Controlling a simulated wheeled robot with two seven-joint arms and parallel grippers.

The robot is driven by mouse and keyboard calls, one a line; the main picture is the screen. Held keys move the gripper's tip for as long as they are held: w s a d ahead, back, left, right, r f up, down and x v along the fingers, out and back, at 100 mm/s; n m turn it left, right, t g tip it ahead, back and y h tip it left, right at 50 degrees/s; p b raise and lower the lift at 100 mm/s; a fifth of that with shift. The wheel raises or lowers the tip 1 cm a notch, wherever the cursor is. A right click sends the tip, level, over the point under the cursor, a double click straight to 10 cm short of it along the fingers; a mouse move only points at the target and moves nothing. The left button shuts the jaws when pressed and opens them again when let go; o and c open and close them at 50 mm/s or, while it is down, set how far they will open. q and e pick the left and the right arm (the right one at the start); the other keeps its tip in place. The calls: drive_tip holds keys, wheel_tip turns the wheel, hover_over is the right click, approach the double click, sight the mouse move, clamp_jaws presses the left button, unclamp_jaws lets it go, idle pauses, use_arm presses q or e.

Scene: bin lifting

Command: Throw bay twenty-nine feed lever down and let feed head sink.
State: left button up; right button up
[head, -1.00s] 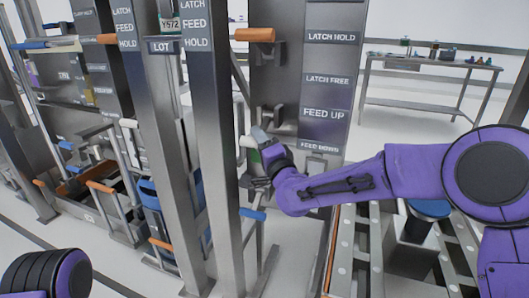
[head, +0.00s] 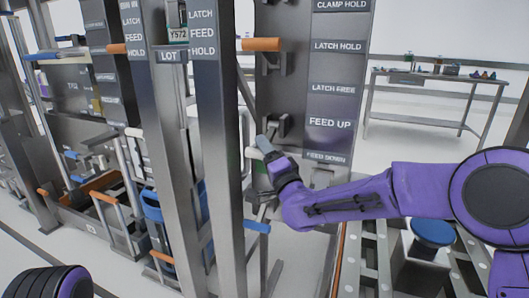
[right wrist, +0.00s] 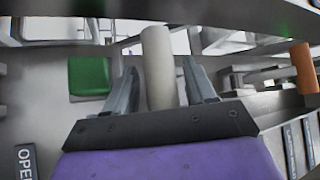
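The feed lever's cream handle (head: 252,153) stands beside the upright plate, near the labels FEED UP (head: 330,123) and FEED DOWN (head: 326,157). My right gripper (head: 264,146) is at this handle. In the right wrist view the cream handle (right wrist: 160,68) lies between the two fingers of my right gripper (right wrist: 161,88), with narrow gaps at both sides, so the fingers look open around it. Most of the lever's arm and the feed head cannot be made out. No bay number twenty-nine is readable. My left gripper is out of view.
An orange handle (head: 260,44) sticks out above, and a blue handle (head: 257,226) below. Steel posts (head: 216,150) stand close left of my right gripper. A roller track (head: 370,262) lies beneath my right arm. A table (head: 430,75) stands at the back right.

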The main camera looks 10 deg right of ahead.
drive_tip(key=v, duration=1)
drive_tip(key=shift+s, duration=0.3)
drive_tip(key=shift+d+f, duration=0.1)
